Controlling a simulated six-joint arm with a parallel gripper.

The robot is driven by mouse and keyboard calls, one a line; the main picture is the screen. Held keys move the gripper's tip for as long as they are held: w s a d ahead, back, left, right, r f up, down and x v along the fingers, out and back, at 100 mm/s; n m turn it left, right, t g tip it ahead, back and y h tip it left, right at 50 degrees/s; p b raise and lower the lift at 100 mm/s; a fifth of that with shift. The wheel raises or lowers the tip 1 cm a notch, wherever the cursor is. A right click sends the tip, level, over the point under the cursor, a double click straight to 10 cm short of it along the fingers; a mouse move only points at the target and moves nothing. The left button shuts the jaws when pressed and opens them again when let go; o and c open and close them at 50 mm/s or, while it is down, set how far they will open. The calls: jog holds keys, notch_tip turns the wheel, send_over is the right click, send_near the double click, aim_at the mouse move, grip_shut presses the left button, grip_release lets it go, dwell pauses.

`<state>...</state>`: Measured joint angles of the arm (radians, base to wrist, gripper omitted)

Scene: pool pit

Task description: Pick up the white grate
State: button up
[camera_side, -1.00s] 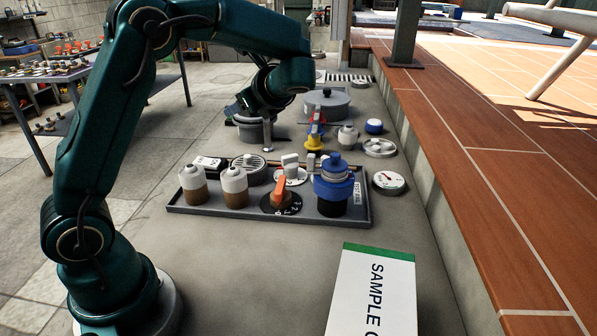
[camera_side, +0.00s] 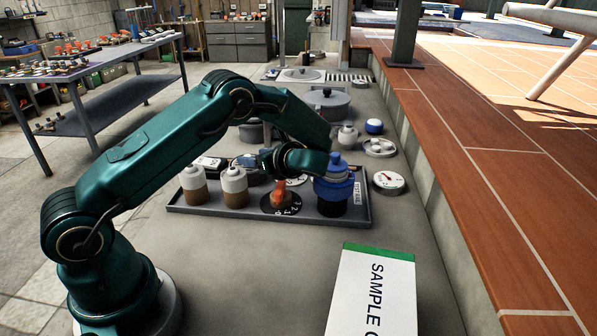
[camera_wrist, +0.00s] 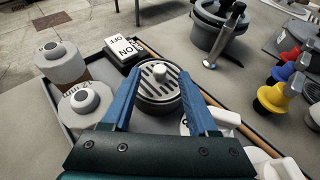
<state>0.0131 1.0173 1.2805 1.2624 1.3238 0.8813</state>
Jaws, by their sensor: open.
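A round, pale slotted grate (camera_wrist: 158,88) with a small white knob on top sits in the grey tray, seen in the wrist view. My gripper (camera_wrist: 160,68) is open, and its two blue fingers reach out on the left and right of the grate with nothing held between them. I cannot tell whether the fingertips touch it. In the side view my gripper (camera_side: 248,160) is low over the back of the tray, and it hides most of the grate.
A copper rod (camera_wrist: 235,118) crosses on the right. A sample box (camera_side: 372,290) stands in front.

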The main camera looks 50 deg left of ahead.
aim_at(247, 155)
jog(key=shift+x, duration=1.6)
jog(key=shift+d+f, duration=0.1)
jog(key=shift+f, duration=0.05)
grip_shut()
